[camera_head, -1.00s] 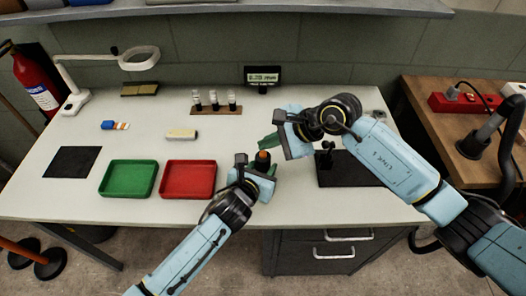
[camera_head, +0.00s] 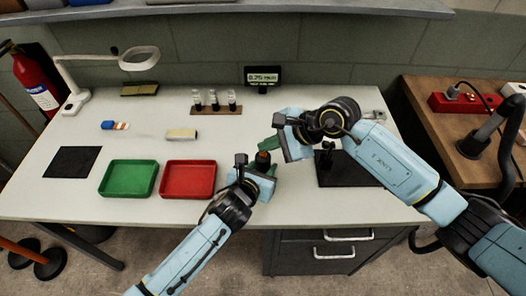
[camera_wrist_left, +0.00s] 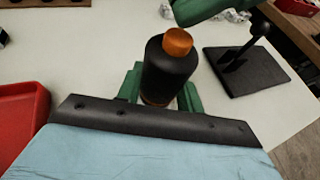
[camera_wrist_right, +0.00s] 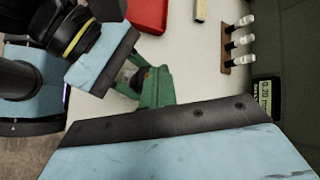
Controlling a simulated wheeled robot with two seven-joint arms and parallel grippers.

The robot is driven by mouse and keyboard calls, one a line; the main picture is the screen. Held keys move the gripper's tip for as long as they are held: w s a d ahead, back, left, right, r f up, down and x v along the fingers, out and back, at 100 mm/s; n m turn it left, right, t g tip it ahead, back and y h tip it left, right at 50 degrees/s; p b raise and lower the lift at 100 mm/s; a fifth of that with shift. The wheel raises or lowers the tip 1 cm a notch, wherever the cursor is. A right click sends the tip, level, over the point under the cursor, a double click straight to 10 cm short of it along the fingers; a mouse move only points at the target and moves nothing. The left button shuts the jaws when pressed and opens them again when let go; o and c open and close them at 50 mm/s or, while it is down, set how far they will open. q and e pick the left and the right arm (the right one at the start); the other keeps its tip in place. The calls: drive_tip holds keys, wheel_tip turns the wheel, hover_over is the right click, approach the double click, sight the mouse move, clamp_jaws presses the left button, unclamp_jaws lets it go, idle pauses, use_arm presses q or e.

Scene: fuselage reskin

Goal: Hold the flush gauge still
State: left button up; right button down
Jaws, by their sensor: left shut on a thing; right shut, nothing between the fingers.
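The flush gauge is a black cylinder with an orange top, seen upright in the left wrist view (camera_wrist_left: 168,70). In the head view it shows small (camera_head: 262,157) between the arms. My left gripper (camera_wrist_left: 160,88) is shut on it, green fingers on both sides, above the front of the table. My right gripper (camera_head: 269,146) is shut and empty. Its green fingers (camera_wrist_right: 155,88) are close beside the gauge; they also show near the orange top in the left wrist view (camera_wrist_left: 200,10). I cannot tell whether they touch it. The gauge's lower end is hidden.
A black stand (camera_head: 345,171) is partly behind my right arm. Red (camera_head: 188,180) and green (camera_head: 128,178) trays stand left. A rack of several vials (camera_head: 215,109) and a digital display (camera_head: 263,77) stand behind.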

drive_tip(key=shift+f, duration=0.55)
idle(0.4)
drive_tip(key=shift+r, duration=0.95)
drive_tip(key=shift+r, duration=2.55)
use_arm(q)
drive_tip(key=o, duration=1.2)
drive_tip(key=shift+o, duration=0.2)
